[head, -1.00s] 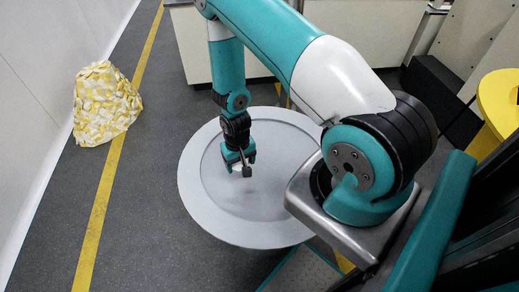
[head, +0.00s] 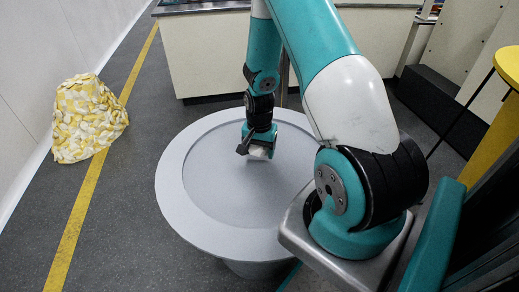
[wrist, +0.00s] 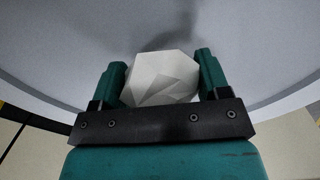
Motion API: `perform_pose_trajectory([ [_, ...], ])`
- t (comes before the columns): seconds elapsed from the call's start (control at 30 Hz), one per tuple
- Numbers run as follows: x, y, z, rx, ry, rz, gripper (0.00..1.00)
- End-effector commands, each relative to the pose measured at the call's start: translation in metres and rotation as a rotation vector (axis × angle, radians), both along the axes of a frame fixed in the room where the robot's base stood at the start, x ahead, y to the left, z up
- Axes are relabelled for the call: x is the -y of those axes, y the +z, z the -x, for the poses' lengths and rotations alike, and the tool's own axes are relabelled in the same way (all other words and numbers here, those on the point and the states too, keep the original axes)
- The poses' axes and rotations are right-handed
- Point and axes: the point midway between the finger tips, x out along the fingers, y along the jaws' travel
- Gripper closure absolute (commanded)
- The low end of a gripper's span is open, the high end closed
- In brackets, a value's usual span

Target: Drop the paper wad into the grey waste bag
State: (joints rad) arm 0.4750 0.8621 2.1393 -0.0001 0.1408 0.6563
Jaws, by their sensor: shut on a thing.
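The white, faceted paper wad (wrist: 163,78) sits between the two fingers of my gripper (wrist: 160,82) in the wrist view. My gripper (head: 258,153) is shut on it and points down over the round grey table in the head view. There the wad (head: 259,152) shows only as a small pale patch under the fingers. I cannot tell if the wad clears the table top. No grey bag shows. A crumpled yellow-and-white patterned bag (head: 88,120) stands on the floor at the left, well apart from my gripper. Its opening and inside cannot be seen.
The round grey table (head: 184,210) has a raised rim and its top looks otherwise bare. A pale wall runs along the left, behind the patterned bag. A yellow floor line (head: 85,200) crosses open floor between bag and table. A pale counter (head: 205,60) stands behind.

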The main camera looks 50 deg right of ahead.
Motion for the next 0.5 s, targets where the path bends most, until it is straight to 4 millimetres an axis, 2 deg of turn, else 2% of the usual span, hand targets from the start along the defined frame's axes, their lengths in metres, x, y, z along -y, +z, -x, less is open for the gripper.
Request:
perform_pose_trajectory([
  [0.03, 0.0, -0.013, 0.0, 0.0, 0.001, 0.0, 0.52],
  [0.13, 0.0, -0.022, 0.0, 0.0, 0.001, 0.0, 0.52],
  [0.47, 0.0, -0.024, 0.0, 0.0, 0.002, 0.0, 0.53],
  [0.5, 0.0, -0.024, 0.0, 0.0, 0.002, 0.0, 0.26],
])
